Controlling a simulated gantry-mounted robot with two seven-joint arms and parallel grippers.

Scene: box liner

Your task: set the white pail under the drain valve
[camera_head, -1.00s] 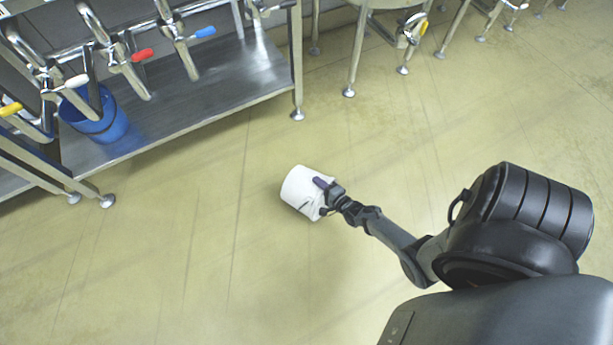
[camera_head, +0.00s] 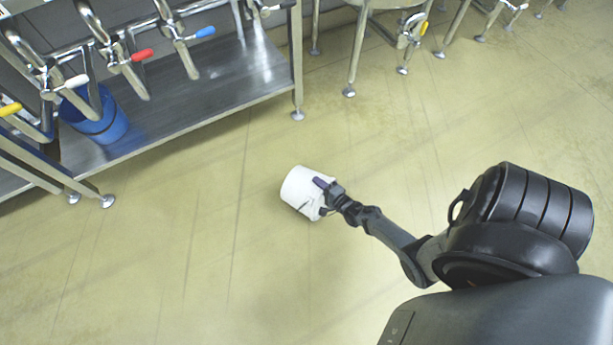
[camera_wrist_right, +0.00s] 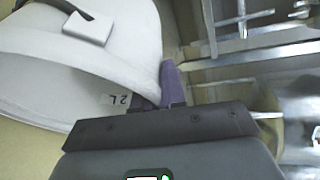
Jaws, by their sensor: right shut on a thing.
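The white pail (camera_head: 299,190) is held by my right gripper (camera_head: 326,190) in the middle of the head view, in front of the metal stand. The gripper's purple fingertips are shut on the pail's side. In the right wrist view the pail (camera_wrist_right: 80,60) fills the upper left, with a small "2L" label near the purple finger (camera_wrist_right: 171,84). I cannot tell which one is the task's. My left gripper is not in view.
A blue bucket (camera_head: 108,126) stands on the steel lower shelf (camera_head: 205,92) at the left. Thin metal legs with round feet (camera_head: 349,92) stand along the back. The yellowish floor (camera_head: 190,240) in front is clear.

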